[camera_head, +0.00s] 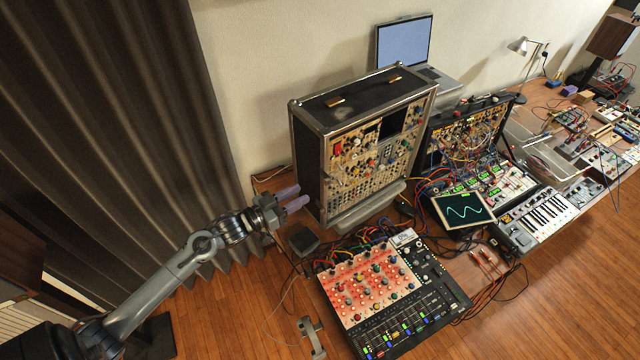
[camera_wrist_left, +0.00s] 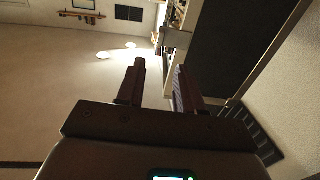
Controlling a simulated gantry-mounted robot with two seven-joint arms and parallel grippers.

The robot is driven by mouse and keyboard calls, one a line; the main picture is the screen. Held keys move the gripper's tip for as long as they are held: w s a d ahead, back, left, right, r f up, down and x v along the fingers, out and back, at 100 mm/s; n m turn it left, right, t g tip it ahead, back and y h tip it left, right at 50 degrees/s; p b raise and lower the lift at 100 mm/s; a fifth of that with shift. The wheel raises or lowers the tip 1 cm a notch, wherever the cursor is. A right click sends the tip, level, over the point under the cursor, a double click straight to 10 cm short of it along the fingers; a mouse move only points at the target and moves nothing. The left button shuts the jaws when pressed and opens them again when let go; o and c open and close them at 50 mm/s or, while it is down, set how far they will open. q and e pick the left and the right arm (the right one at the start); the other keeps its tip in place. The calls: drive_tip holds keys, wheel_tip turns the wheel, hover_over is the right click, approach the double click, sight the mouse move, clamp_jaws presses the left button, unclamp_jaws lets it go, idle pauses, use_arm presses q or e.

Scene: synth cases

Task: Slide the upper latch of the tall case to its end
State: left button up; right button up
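The tall case (camera_head: 308,160) stands upright on the bench, black with metal edges, its front full of modules. Two brass-coloured fittings (camera_head: 335,101) show on its top; I cannot tell whether either is the upper latch. My left gripper (camera_head: 298,197) is beside the case's lower left side. In the left wrist view its two dark fingers (camera_wrist_left: 157,85) are apart, with nothing seen between them. The case's dark side panel (camera_wrist_left: 232,50) lies to the right there, and a grey metal piece (camera_wrist_left: 176,39) shows beyond the fingertips. My right gripper is not in view.
A mixer with a red-lit panel (camera_head: 362,288) and cables lie in front of the case. An open case with patch cables (camera_head: 465,135), a small screen (camera_head: 463,210) and a keyboard (camera_head: 545,217) stand to the right. A curtain (camera_head: 120,120) hangs at left.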

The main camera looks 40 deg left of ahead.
sight(324, 176)
use_arm(q)
drive_tip(key=p+x, duration=0.1)
drive_tip(key=x, duration=0.7)
drive_tip(key=shift+w, duration=0.15)
clamp_jaws()
idle(1.3)
